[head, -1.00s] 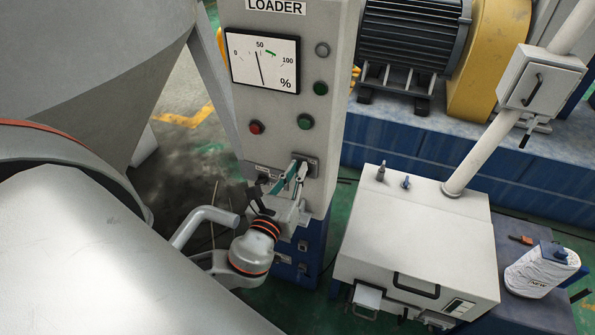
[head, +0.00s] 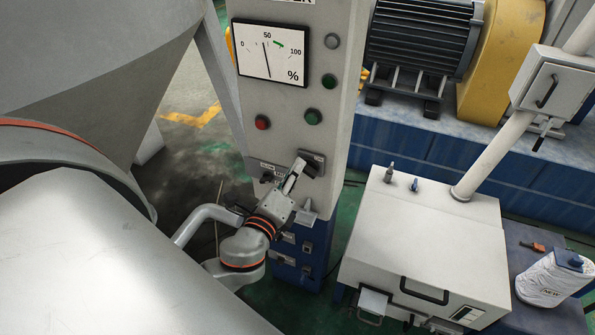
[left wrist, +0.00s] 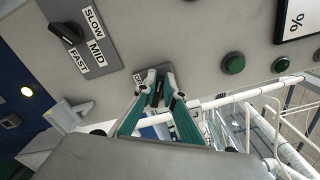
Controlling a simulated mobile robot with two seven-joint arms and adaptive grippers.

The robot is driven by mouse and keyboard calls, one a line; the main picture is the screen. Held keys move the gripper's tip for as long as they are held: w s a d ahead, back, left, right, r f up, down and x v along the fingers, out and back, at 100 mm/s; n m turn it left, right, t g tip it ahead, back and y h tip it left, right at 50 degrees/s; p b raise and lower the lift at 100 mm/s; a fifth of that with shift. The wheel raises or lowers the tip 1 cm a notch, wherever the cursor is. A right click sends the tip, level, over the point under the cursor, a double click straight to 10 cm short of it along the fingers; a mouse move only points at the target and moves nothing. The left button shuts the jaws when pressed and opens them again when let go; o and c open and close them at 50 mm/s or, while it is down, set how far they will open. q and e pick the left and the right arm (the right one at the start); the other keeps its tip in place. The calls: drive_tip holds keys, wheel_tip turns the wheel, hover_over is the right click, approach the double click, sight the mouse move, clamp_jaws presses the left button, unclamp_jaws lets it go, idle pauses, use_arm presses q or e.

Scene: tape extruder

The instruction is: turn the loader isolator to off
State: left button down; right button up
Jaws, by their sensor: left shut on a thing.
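The loader cabinet (head: 345,60) stands upright in the middle of the head view. The loader isolator's grey plate (head: 318,157) is low on its face, with the gripper in front. In the left wrist view the isolator plate (left wrist: 181,78) has a dark handle (left wrist: 158,92) between the teal fingertips. Its lettering is mostly hidden, so I cannot read the position. My left gripper (left wrist: 160,80) is shut on the handle. In the head view the left gripper (head: 297,170) reaches up to the plate from below. My right gripper is not in view.
A SLOW/MID/FAST knob (left wrist: 68,33) is beside the isolator. A red button (head: 262,122) and green button (head: 313,116) sit above. A grey hopper (head: 100,60) crowds the left; a pale machine box (head: 425,225) stands at the right.

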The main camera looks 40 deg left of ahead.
use_arm(q)
drive_tip(key=shift+a+f+n+b, duration=0.1)
drive_tip(key=shift+f+n+b, duration=0.1)
drive_tip(key=shift+n, duration=0.75)
drive_tip(key=shift+a+f+n+b, duration=0.15)
drive_tip(key=shift+f+n, duration=0.1)
drive_tip(key=shift+n, duration=0.75)
drive_tip(key=shift+d+f+n+b, duration=0.1)
drive_tip(key=shift+f+n+b, duration=0.1)
drive_tip(key=shift+n, duration=0.75)
drive_tip(key=c, duration=2.1)
unclamp_jaws()
drive_tip(key=shift+c, duration=0.2)
drive_tip(key=shift+s, duration=0.1)
drive_tip(key=v, duration=0.7)
drive_tip(key=shift+s, duration=0.25)
